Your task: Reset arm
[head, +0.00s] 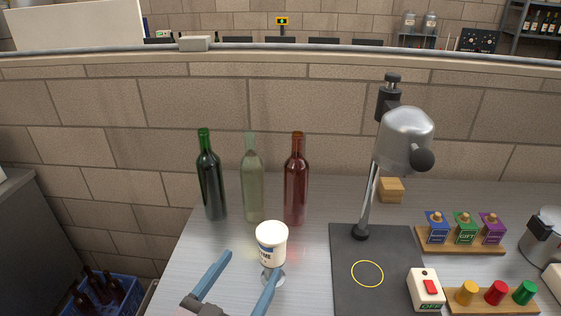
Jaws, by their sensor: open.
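My gripper (240,278) is at the bottom of the head view, its two blue fingers apart. It holds nothing that I can see. A white jar (272,243) with dark lettering is just beyond the right finger, above a small round clear or metal foot (273,278). I cannot tell whether the finger touches that foot. The rest of my arm is cut off by the lower edge.
Green (210,185), clear (252,185) and red (296,185) bottles stand behind the jar. A metal lamp-like device (407,138) rises from a dark mat (345,295) with a yellow ring. Right are a switch box (425,289), coloured stoppers (496,293) and small boxes (465,227).

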